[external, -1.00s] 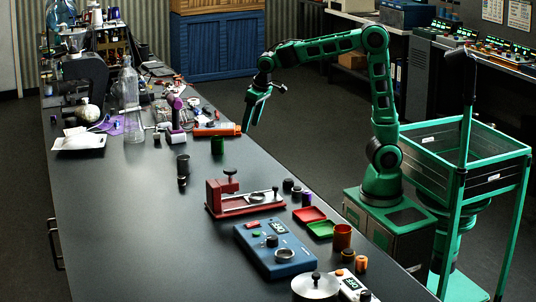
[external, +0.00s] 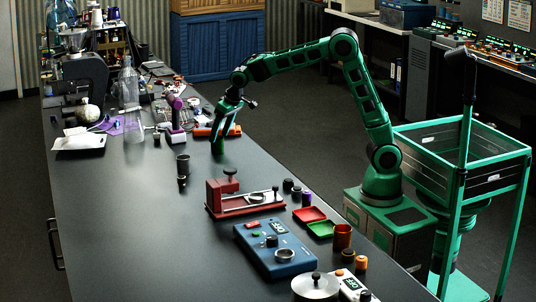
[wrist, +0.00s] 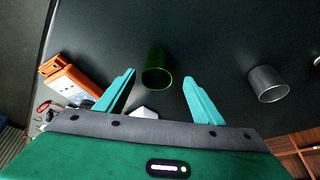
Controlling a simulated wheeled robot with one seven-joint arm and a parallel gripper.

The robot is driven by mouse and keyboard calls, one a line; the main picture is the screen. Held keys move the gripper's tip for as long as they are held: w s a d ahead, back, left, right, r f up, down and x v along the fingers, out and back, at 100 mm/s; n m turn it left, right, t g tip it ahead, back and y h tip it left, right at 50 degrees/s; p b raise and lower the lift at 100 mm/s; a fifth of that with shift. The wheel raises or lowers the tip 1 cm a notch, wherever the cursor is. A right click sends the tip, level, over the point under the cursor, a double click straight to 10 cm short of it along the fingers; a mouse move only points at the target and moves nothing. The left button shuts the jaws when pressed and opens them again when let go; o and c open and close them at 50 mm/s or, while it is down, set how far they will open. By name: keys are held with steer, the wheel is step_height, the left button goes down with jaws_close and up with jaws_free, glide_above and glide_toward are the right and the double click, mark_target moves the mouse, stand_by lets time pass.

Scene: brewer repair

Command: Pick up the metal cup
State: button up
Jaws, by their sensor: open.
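My gripper (external: 226,133) is open above the right part of the black table. In the wrist view its two teal fingers (wrist: 159,77) stand apart, with a dark green cup (wrist: 157,76) showing between and just beyond their tips. The green cup (external: 218,147) is partly hidden by the gripper in the external view. A grey metal-looking cup (wrist: 268,84) stands apart to the right in the wrist view. In the external view it is the dark cup (external: 183,164) left of and nearer than the gripper. Nothing is held.
An orange device (wrist: 68,80) lies on the left in the wrist view. A small dark piece (external: 182,180) stands before the grey cup. A red press (external: 240,200) and a blue box (external: 278,250) stand nearer. The table's left front is clear.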

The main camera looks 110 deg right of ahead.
mark_target(218, 137)
steer(key=x, duration=0.4)
steer(key=shift+s+f, duration=0.25)
steer(key=shift+f, duration=0.1)
steer(key=c, duration=1.1)
steer(key=shift+c, duration=0.2)
steer(key=shift+r, duration=0.2)
steer(key=shift+r, duration=0.6)
step_height(218, 137, up, 3)
steer(key=shift+f, duration=0.2)
steer(key=a+r, duration=0.7)
steer(key=a, duration=0.4)
steer(key=shift+s+a, duration=0.25)
steer(key=shift+a, duration=0.05)
